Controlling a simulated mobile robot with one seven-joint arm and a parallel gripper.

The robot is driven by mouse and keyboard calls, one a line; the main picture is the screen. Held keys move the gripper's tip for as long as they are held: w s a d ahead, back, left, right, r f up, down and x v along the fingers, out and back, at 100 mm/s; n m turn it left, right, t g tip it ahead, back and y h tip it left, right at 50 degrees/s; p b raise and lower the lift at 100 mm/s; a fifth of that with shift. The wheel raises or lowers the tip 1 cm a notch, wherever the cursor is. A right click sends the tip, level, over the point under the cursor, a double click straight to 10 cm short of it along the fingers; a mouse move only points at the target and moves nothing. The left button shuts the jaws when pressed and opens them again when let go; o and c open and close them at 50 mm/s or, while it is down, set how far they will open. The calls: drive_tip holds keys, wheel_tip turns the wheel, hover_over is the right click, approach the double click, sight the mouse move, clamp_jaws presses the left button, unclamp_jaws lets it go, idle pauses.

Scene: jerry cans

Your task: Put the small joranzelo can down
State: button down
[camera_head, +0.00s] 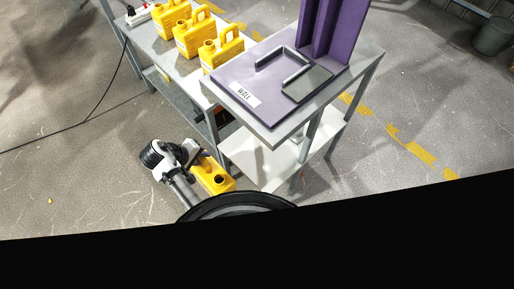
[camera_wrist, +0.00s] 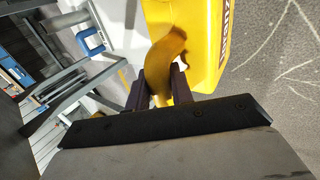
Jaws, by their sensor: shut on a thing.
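The small yellow joranzelo can (camera_head: 214,177) is held by my gripper (camera_head: 200,160) in the head view, low beside the table and in front of its lower shelf. My gripper's two dark fingers (camera_wrist: 160,85) are shut on the can's handle. The can appears clear of the tables. Its underside is hidden in the wrist view.
Several yellow cans (camera_head: 195,38) stand in a row on the grey table (camera_head: 178,62). A purple board with a "WALL" label (camera_head: 244,94) and raised bars lies on the nearer table (camera_head: 272,138). A white lower shelf (camera_head: 262,165) is below. Open floor (camera_head: 70,175) lies to the left.

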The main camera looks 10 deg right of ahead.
drive_tip(key=w+d+f+p, duration=0.1)
drive_tip(key=w+d+p, duration=0.3)
drive_tip(key=w+d, duration=0.6)
drive_tip(key=d, duration=0.4)
drive_tip(key=shift+w+d+f, duration=0.2)
drive_tip(key=shift+d+f, duration=0.05)
drive_tip(key=c, duration=1.2)
unclamp_jaws()
drive_tip(key=shift+f, duration=0.1)
drive_tip(key=shift+c, duration=0.2)
drive_tip(key=v, duration=0.7)
drive_tip(key=shift+r+b, duration=0.35)
drive_tip(key=shift+b, duration=0.05)
drive_tip(key=shift+a, duration=0.1)
